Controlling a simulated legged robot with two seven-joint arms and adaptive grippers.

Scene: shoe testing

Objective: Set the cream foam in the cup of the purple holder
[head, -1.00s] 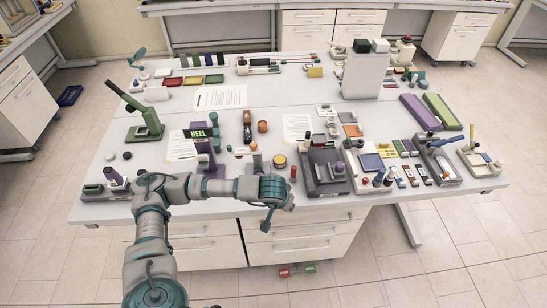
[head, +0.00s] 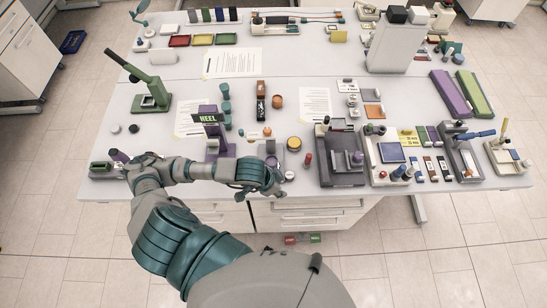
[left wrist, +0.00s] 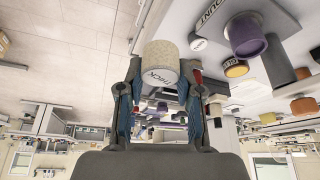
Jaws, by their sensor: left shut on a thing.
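The cream foam (left wrist: 160,58) is a short speckled cylinder with a dark-lettered end. In the left wrist view it sits between the fingers of my left gripper (left wrist: 158,85), which is shut on it. In the head view my left gripper (head: 272,190) is over the table's front edge, and the foam cannot be made out there. A purple cup (left wrist: 247,38) stands to the right of the foam in the left wrist view, apart from it, on a grey base. A purple stand with a HEEL sign (head: 212,140) is left of my gripper in the head view. My right gripper is not in view.
A yellow-topped round piece (head: 293,143) and a red peg (head: 307,160) stand close to my left gripper. A dark grey fixture (head: 340,172) is to the right. A green press (head: 152,98) stands at the left. Papers (head: 233,63) cover some of the table (head: 345,68).

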